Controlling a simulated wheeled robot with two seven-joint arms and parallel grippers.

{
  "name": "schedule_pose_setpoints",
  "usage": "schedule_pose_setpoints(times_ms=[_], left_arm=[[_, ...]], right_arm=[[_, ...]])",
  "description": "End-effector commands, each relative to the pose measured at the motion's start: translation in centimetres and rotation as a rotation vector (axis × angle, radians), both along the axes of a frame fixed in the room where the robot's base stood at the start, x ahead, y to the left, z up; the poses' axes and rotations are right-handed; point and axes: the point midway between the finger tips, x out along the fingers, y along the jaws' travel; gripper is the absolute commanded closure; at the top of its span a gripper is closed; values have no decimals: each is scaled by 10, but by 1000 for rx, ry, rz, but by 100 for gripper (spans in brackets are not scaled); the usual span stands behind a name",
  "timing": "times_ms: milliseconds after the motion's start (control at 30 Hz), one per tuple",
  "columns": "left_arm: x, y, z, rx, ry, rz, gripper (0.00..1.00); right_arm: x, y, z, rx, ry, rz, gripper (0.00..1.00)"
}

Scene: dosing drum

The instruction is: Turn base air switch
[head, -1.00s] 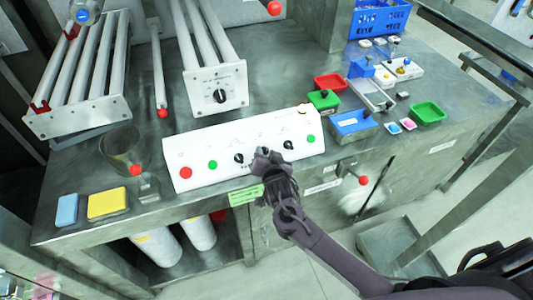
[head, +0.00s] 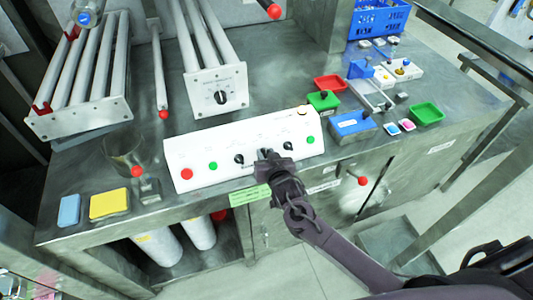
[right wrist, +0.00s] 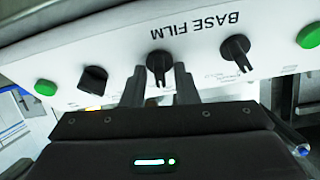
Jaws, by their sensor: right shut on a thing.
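The white control panel (head: 205,150) lies on the metal bench and carries a row of black knobs between green and red buttons. My right gripper (head: 265,153) is at the middle knob, which it mostly hides in the head view. In the right wrist view the fingers (right wrist: 160,84) sit one on each side of this middle knob (right wrist: 159,62), shut on its handle. A second knob (right wrist: 236,50) and a third knob (right wrist: 93,79) stand on either side. The panel lettering reads "BASE FILM" upside down; smaller labels are unreadable. My left gripper is not in view.
A green button (right wrist: 45,88) lies at one end of the knob row and another green button (right wrist: 308,37) at the other. A green tag (head: 250,195) hangs at the bench's front edge. Trays and small boxes, including a blue box (head: 352,124), stand to the right.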

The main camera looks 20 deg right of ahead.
Motion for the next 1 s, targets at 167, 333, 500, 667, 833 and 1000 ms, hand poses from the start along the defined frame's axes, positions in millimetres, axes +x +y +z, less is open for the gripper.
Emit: schedule_pose_setpoints(times_ms=[167, 333, 500, 667, 833, 1000], left_arm=[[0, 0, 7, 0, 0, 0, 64], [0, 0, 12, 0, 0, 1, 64], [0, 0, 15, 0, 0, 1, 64], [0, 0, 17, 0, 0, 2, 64], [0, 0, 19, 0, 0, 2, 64], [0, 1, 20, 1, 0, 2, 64]], right_arm=[[0, -2, 1, -141, -3, 97, 96], [0, -2, 1, -270, -9, 188, 96], [0, -2, 1, -382, -12, 266, 96], [0, -2, 1, -465, -15, 325, 96], [0, -2, 0, -525, -17, 367, 96], [0, -2, 0, -558, -18, 391, 96]])
